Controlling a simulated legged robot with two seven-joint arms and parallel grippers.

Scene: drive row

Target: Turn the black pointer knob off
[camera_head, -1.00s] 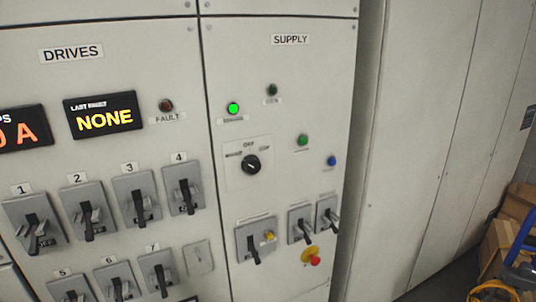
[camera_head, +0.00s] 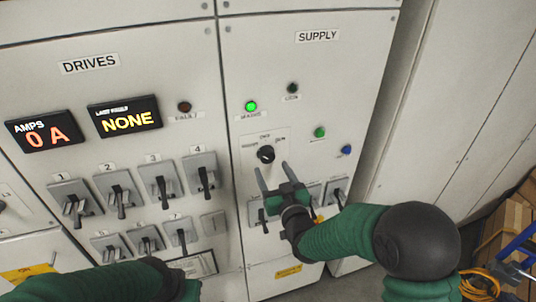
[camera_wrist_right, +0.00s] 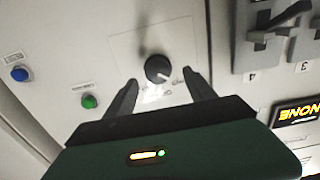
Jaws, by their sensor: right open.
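The black pointer knob (camera_head: 266,154) is on the supply panel, on a pale plate with small labels above it. It also shows in the right wrist view (camera_wrist_right: 158,68), with a white mark toward the lower right of that roughly upside-down picture; the label there is too blurred to read. My right gripper (camera_head: 272,167) is open in front of the panel, just below the knob in the head view. In the right wrist view its fingers (camera_wrist_right: 160,77) stand apart on either side of the knob, and no contact shows. My left arm is at the bottom left; its gripper is not seen.
A lit green lamp (camera_head: 251,106) is above the knob. A green button (camera_head: 320,132) and a blue one (camera_head: 346,150) are to its right. Lever switches (camera_head: 205,175) fill the drives panel at left. My right forearm hides part of the lower supply switches.

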